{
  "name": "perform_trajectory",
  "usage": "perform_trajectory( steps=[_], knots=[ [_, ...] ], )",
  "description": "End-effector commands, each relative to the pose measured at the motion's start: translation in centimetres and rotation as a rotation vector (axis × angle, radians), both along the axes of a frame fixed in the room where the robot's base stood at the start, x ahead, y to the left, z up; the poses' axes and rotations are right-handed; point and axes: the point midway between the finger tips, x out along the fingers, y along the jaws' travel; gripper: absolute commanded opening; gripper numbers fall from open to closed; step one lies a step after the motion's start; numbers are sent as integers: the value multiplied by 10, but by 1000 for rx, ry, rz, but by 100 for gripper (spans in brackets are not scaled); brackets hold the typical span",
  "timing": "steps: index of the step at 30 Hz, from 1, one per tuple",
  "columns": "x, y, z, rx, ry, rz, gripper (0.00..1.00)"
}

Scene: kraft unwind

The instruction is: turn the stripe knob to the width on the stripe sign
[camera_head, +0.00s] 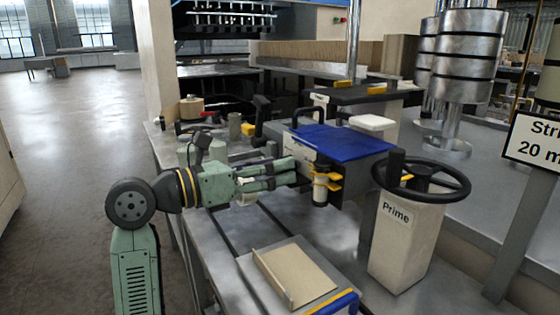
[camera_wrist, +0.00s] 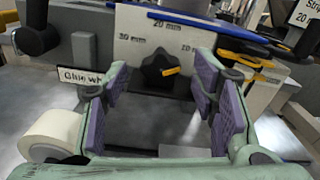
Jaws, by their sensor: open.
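The stripe knob (camera_wrist: 157,75) is a black star knob with a yellow mark, low on a pale dial plate (camera_wrist: 135,25) in the wrist view. The plate reads 30 mm at left, 20 mm at top and 10 mm at right. The yellow mark points right and slightly up, towards the 10 mm side. The stripe sign (camera_head: 535,140) reads "Stri… 20 m…", cut off by the picture edge; it also shows in the wrist view (camera_wrist: 305,13). My gripper (camera_head: 295,172) is open, its pads either side of the knob in view, and seems short of it. In the head view the knob is hidden.
A blue-topped box (camera_head: 340,142) stands behind the dial plate. A "Prime" post with a handwheel (camera_head: 420,180) stands further right. A "Glue wh…" label (camera_wrist: 80,76) and white roll (camera_wrist: 50,135) are at left.

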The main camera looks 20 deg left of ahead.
Motion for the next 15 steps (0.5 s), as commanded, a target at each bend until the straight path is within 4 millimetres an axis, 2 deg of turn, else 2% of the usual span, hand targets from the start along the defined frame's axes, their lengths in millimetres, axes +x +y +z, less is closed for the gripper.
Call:
perform_trajectory(
  steps=[6, 15],
  knots=[
    [12, -12, 0, -1, -1, 0, 53],
    [13, -13, 0, -1, -1, 0, 52]
  ],
)
